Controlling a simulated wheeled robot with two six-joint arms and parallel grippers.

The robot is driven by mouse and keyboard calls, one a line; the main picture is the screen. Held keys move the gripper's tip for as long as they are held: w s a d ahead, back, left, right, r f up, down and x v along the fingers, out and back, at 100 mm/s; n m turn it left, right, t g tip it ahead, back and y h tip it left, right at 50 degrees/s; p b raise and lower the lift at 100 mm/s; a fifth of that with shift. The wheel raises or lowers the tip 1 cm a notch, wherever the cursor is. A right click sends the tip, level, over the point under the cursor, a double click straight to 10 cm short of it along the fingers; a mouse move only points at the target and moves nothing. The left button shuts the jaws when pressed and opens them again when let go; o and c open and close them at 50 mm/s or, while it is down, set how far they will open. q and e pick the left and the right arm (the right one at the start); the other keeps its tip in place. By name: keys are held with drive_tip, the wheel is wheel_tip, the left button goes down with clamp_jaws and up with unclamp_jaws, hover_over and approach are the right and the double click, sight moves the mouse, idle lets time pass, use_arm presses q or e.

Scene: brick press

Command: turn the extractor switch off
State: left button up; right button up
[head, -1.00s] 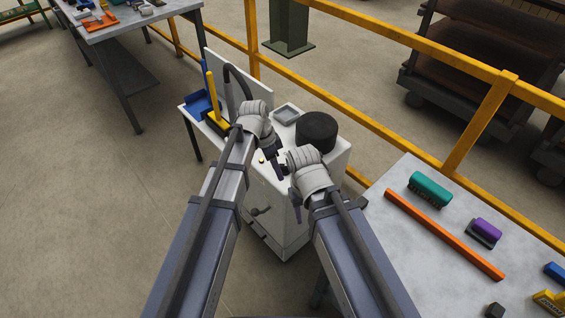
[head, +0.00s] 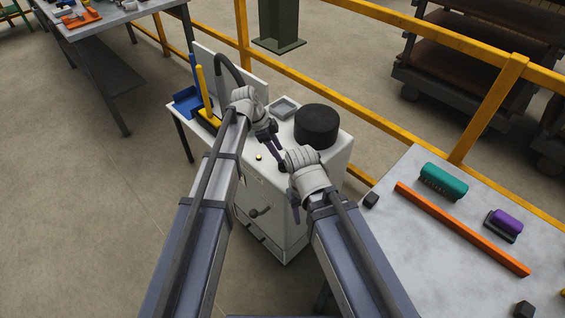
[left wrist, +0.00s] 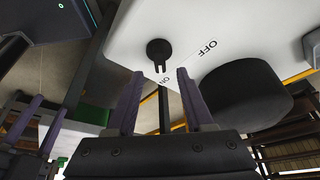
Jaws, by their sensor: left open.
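The extractor switch (left wrist: 160,52) is a black round knob with a forked pointer on a white surface in the left wrist view. Its pointer faces the ON mark (left wrist: 166,80); the OFF mark (left wrist: 207,48) is to its right. My left gripper (left wrist: 158,74) is open, with its purple fingertips apart on either side of the pointer's line and the knob beyond them. I see no contact. In the head view my left gripper (head: 272,143) is over the white cabinet (head: 290,232), and the switch cannot be made out. My right gripper (head: 295,200) is low by the cabinet's side; its fingers (left wrist: 48,106) look apart and empty.
A black drum (head: 317,127) and a grey dish (head: 284,107) stand on the cabinet near my left gripper. A yellow-handled tool (head: 202,95), a blue tray (head: 186,102) and a black hose (head: 233,69) are at its left. A grey table (head: 410,240) is at right.

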sight(284, 161)
use_arm(q)
drive_tip(key=b+x, duration=0.3)
drive_tip(key=x, duration=0.1)
drive_tip(key=shift+d+f+b, duration=0.1)
drive_tip(key=shift+f+b, duration=0.2)
drive_tip(key=shift+f, duration=0.1)
clamp_jaws()
idle(0.3)
